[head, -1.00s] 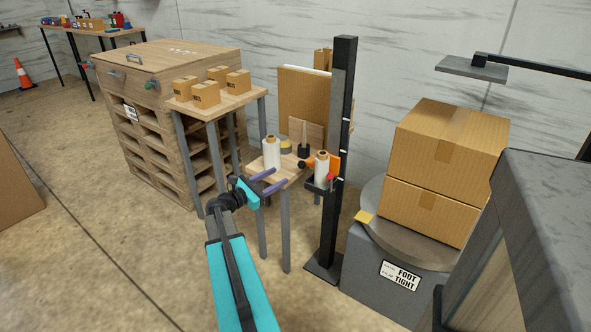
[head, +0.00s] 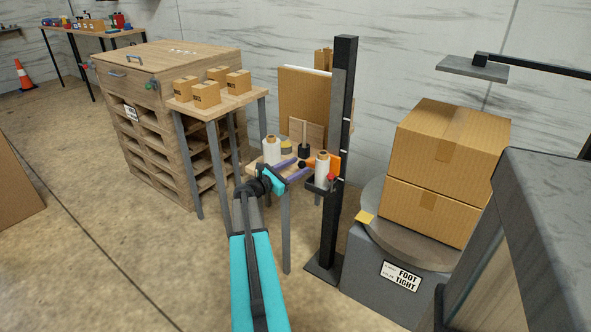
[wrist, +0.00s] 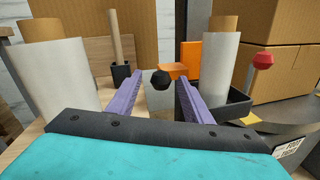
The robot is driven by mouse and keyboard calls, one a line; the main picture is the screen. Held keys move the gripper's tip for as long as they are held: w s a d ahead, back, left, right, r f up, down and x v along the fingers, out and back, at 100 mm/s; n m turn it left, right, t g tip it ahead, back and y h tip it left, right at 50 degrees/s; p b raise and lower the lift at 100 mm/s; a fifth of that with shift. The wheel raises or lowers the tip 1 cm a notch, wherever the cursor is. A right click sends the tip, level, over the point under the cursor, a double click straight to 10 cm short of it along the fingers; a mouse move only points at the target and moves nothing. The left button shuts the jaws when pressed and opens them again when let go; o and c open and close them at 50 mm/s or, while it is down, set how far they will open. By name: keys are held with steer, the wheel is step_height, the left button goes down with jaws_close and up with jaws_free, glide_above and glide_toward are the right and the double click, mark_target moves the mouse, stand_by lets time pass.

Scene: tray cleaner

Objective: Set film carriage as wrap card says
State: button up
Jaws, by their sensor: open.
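The film carriage (head: 318,189) is a small black tray on a tall black mast (head: 343,110). It bears an upright white film roll (head: 322,168) and has a red knob (head: 332,177). A black round knob (wrist: 160,80) shows by an orange block (wrist: 190,60), left of the roll. My gripper (head: 304,164) is open, its purple fingers pointing at the black knob. In the wrist view the knob appears between the fingertips; I cannot tell whether they touch it. The wrap card (head: 400,275) on the grey turntable base reads "FOOT TIGHT"; its small upper lines are unreadable.
Two stacked cartons (head: 445,160) stand on the turntable (head: 385,222). A small wooden table (head: 262,180) holds another film roll (head: 271,150) left of my gripper. A taller table (head: 235,100) with small boxes stands behind left.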

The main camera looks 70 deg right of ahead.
jaws_close()
step_height(320, 180, down, 4)
steer(key=shift+w+r+b, duration=0.1)
steer(key=shift+r+b, duration=0.1)
steer(key=shift+b, duration=0.35)
jaws_free()
steer(key=shift+a, duration=0.15)
